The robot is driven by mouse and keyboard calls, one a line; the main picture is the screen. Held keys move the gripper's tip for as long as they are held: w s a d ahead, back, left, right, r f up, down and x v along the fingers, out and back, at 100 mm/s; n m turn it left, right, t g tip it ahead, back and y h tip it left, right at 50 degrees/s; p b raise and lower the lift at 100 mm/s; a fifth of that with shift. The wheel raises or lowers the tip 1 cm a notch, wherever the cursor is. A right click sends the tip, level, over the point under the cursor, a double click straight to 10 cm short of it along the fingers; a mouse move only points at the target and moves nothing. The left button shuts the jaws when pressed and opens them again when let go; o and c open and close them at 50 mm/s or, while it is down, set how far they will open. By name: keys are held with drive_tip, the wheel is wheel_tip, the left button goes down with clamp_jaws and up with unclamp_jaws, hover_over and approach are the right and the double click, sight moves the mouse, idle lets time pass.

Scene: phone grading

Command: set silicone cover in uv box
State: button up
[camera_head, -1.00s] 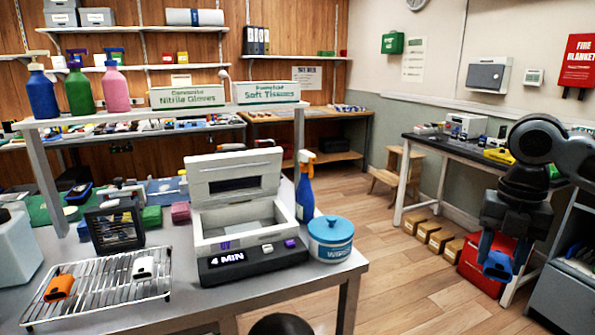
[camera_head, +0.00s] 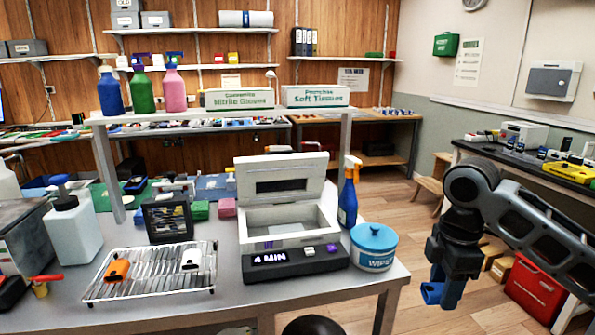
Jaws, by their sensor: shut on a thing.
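The UV box (camera_head: 288,228) stands on the grey table with its lid (camera_head: 287,180) raised. Its front display reads "4 MIN", and the part of the inside that shows looks empty. My gripper (camera_head: 440,294) is to the right of the table and the box, over the floor, pointing down. It is shut on a small blue thing (camera_head: 432,291), which seems to be the silicone cover. The blue fingers and the blue thing are hard to tell apart, and most of the held thing is hidden between the fingers.
A wipes tub (camera_head: 373,250) and a blue spray bottle (camera_head: 348,195) stand right of the box, on my gripper's side. A wire rack (camera_head: 150,292) with an orange and a white item lies left. A shelf (camera_head: 220,113) spans the table behind.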

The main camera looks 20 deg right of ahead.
drive_tip(key=w+a+f+m+p, duration=0.1)
drive_tip(key=a+f+m, duration=0.55)
drive_tip(key=a, duration=0.35)
drive_tip(key=a+f+m, duration=0.5)
drive_tip(key=a+m, duration=0.2)
drive_tip(key=a, duration=0.3)
wheel_tip(320, 180, down, 10)
drive_tip(key=s, duration=0.2)
drive_tip(key=shift+d+f, duration=0.2)
drive_tip(key=shift+f, duration=0.05)
drive_tip(key=shift+s, duration=0.1)
